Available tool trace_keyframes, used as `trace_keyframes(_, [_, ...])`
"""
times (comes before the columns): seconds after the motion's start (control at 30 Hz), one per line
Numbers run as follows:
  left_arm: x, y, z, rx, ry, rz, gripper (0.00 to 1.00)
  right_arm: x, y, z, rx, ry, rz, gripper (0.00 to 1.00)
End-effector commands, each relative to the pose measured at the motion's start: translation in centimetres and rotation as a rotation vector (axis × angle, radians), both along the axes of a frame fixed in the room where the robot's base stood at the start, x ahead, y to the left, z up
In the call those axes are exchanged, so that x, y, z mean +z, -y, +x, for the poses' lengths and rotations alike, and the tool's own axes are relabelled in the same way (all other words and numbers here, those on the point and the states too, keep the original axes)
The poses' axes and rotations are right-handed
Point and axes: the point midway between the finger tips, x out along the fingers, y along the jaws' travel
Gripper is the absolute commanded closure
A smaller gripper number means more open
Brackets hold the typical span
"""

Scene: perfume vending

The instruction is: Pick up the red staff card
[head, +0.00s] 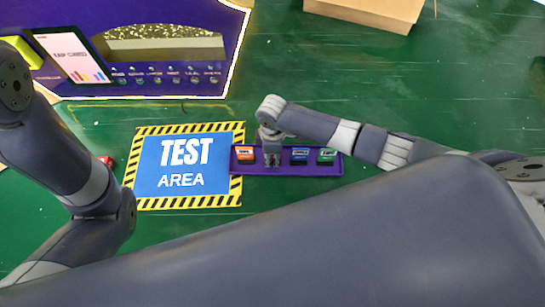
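A narrow purple tray (333,168) lies on the green table beside the test mat and holds a row of small cards. An orange card (244,153), a blue card (299,155) and a green card (326,155) show in it. I see no red card clearly; the spot between the orange and blue cards is covered by my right gripper (271,162). That gripper points down over the tray, and I cannot tell whether it is open or touching a card. My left arm comes in at the left, and its gripper is not in view.
A blue "TEST AREA" mat (183,193) with a striped border lies left of the tray. A small red object (106,161) is beside my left arm. A purple vending machine (150,87) with a screen stands behind. A cardboard box (375,10) is at the back.

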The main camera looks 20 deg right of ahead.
Motion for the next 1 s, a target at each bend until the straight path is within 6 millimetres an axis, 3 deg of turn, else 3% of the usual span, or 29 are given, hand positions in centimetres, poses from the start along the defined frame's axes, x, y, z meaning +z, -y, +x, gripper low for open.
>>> trace_keyframes(0.2, [0.1,0.0,0.0,0.0,0.0,0.0,0.6,0.0,0.0,0.0,0.0,0.0,0.0,0.7])
trace_keyframes(0.33, [0.1,0.0,0.0,0.0,0.0,0.0,0.6,0.0,0.0,0.0,0.0,0.0,0.0,0.99])
trace_keyframes(0.77, [0.1,0.0,0.0,0.0,0.0,0.001,0.6,0.1,0.0,0.0,0.0,0.0,0.0,1.0])
trace_keyframes(1.0, [0.6,-0.1,0.1,-0.004,0.0,-0.004,0.6,1.1,0.0,0.0,0.0,0.0,0.0,1.0])
